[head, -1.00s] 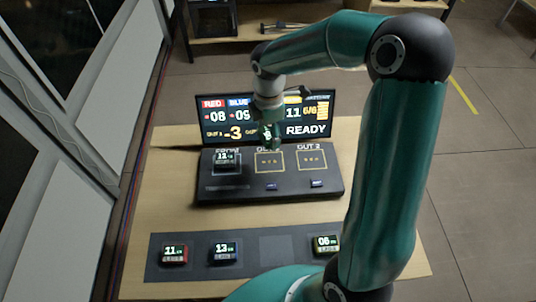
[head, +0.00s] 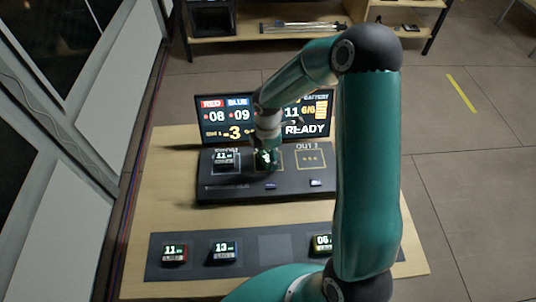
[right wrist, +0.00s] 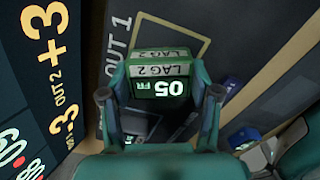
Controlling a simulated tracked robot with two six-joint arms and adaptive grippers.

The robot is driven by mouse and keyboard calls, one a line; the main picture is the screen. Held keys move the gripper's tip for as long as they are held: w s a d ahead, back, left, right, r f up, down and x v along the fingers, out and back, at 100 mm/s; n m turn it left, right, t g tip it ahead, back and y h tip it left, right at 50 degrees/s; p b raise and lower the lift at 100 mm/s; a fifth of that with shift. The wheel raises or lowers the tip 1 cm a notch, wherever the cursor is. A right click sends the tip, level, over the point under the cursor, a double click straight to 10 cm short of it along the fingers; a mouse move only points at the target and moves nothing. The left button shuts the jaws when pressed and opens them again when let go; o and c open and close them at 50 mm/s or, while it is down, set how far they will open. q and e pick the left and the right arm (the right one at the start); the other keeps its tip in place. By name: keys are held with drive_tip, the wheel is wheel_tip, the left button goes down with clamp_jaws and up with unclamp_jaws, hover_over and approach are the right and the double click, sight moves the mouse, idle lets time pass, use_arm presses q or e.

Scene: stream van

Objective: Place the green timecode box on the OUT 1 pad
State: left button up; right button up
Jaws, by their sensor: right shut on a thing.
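My right gripper (head: 265,160) is shut on the green timecode box (right wrist: 160,76), which reads 05 FR and LAG 2 in the right wrist view. In the head view the gripper is low over the OUT 1 pad (head: 256,154) on the dark console (head: 225,193), hiding most of the pad. The right wrist view shows the OUT 1 pad's outline (right wrist: 207,45) and label beyond the box. I cannot tell whether the box touches the pad. My left gripper is not in view.
Another box (head: 226,160) sits on the console's left pad. The OUT 2 pad (head: 310,159) is empty. The front strip (head: 195,238) holds a red box (head: 174,254), a blue box (head: 223,253) and a yellow box (head: 322,244). A scoreboard screen (head: 212,130) stands behind the console.

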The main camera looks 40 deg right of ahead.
drive_tip(key=shift+f, duration=0.1)
drive_tip(key=o, duration=1.2)
drive_tip(key=shift+r, duration=3.9)
